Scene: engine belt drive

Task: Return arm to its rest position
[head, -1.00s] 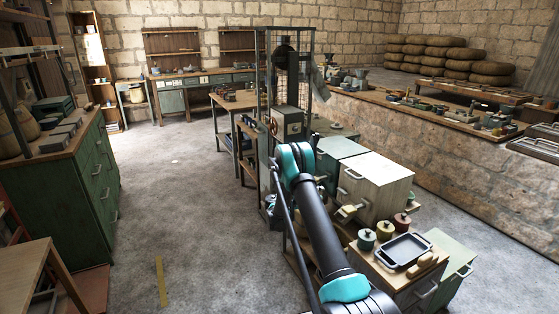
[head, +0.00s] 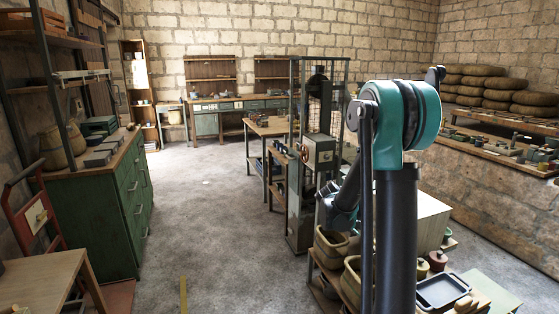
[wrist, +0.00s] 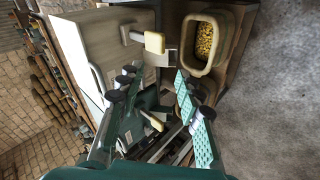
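My arm (head: 396,220) stands upright in the right half of the head view, with its teal and black elbow (head: 400,115) high up. The forearm folds down behind it. My gripper shows in the wrist view (wrist: 156,82) with its two teal-padded fingers apart and nothing visible between them. In the head view the wrist end hangs above the tan bins, partly hidden by the arm, and the fingers are not clear.
Tan bins (head: 331,246) stand on a low bench close under my wrist; one with yellow bits (wrist: 204,42) shows in the wrist view. A pale cabinet (head: 430,215) and black tray (head: 442,291) are at right. A caged machine (head: 318,150) stands behind. Floor at left is open.

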